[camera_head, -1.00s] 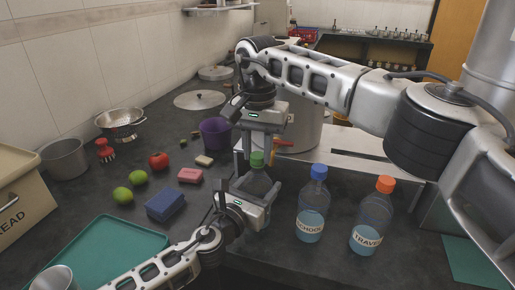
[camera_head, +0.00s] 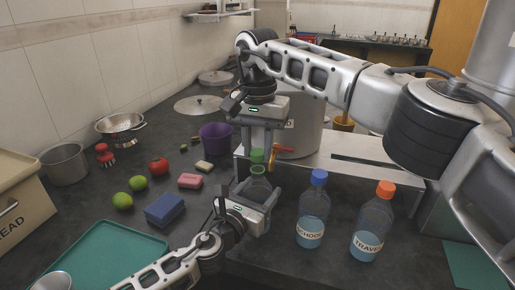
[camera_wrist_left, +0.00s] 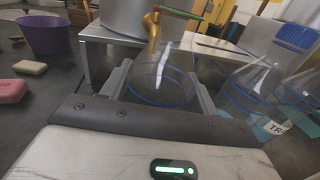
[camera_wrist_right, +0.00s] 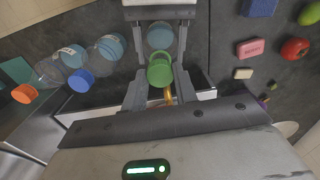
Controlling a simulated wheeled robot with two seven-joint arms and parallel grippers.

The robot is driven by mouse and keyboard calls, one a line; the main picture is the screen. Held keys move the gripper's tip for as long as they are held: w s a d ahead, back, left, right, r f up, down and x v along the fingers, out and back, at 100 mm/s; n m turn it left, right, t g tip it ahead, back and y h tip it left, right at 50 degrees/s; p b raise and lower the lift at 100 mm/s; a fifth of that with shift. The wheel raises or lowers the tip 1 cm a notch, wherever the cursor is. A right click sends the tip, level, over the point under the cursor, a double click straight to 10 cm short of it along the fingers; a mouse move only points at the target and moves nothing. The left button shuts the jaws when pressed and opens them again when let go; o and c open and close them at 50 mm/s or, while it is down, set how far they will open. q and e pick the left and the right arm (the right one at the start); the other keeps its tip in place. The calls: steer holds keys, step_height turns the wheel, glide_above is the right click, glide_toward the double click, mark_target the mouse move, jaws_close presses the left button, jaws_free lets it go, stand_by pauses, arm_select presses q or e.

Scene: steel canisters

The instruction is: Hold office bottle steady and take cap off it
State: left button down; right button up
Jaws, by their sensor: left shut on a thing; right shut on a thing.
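The office bottle (camera_head: 258,188) is clear and stands upright. Its label is hidden. My left gripper (camera_head: 256,196) is shut around its body; the left wrist view shows the clear bottle (camera_wrist_left: 160,84) between the fingers. The green cap (camera_head: 257,156) is just above the bottle's neck, with a small gap between them. My right gripper (camera_head: 258,150) comes from above and is shut on the cap. In the right wrist view the green cap (camera_wrist_right: 159,71) is between the fingertips, with the bottle (camera_wrist_right: 160,36) beyond it.
A blue-capped SCHOOL bottle (camera_head: 313,212) and an orange-capped TRAVEL bottle (camera_head: 371,222) stand to the right. A blue sponge (camera_head: 164,209), pink block (camera_head: 190,181) and purple bucket (camera_head: 215,136) are left. A steel stand (camera_head: 335,165) is behind. Bare counter lies in front of the bottles.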

mark_target(257, 152)
steer(key=shift+r, duration=2)
arm_select(q)
steer(key=shift+c, duration=1.6)
jaws_free()
